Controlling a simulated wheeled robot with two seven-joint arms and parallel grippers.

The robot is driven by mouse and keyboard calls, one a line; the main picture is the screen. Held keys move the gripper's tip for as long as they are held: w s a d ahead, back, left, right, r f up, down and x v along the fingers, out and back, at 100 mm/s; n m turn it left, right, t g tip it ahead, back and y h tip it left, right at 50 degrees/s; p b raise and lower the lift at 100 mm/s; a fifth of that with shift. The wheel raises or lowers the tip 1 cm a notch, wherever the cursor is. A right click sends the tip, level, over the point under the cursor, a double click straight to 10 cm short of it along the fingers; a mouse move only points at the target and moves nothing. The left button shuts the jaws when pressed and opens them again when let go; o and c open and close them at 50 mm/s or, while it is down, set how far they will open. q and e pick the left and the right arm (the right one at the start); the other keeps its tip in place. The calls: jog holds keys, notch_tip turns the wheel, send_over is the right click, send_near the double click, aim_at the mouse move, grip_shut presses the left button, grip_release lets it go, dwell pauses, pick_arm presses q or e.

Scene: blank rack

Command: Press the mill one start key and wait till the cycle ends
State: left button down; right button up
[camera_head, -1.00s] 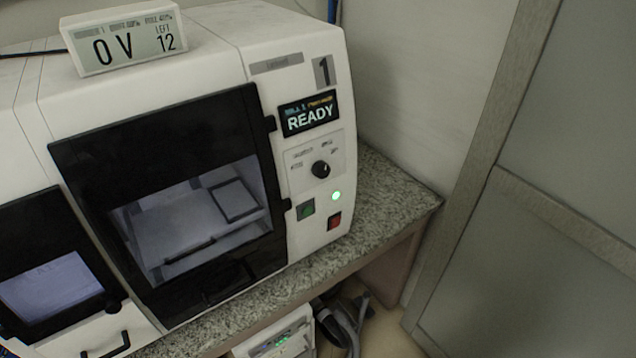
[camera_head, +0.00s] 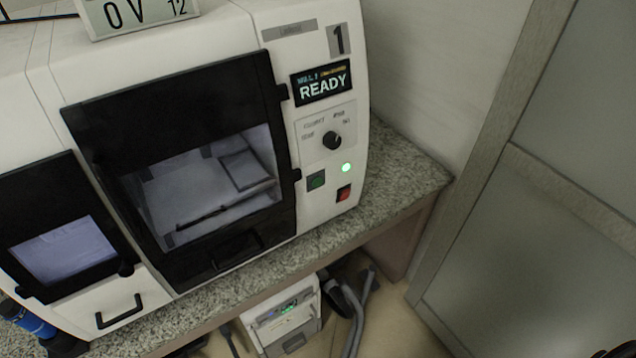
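Mill one (camera_head: 235,25) is a white machine marked "1" on the speckled counter. Its small display (camera_head: 322,83) reads "READY". Below the display are a black selector knob (camera_head: 332,140), a lit green lamp (camera_head: 346,168), a dark green square key (camera_head: 316,181) and a red switch (camera_head: 344,193). The mill's black-framed window door (camera_head: 170,110) looks shut, with a pale chamber behind the glass. Neither gripper can be made out. A small dark shape shows at the bottom right corner, too little of it to identify.
A display box (camera_head: 135,14) on top of the machine reads "0 V" and "12". A smaller dark window (camera_head: 62,262) and a drawer handle (camera_head: 120,311) are at the left. A white unit (camera_head: 282,318) with a grey hose (camera_head: 358,312) stands below the counter (camera_head: 405,172). A grey panelled door (camera_head: 560,200) is at the right.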

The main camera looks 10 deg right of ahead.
grip_shut()
jog(key=shift+d, duration=0.1)
dwell(1.3)
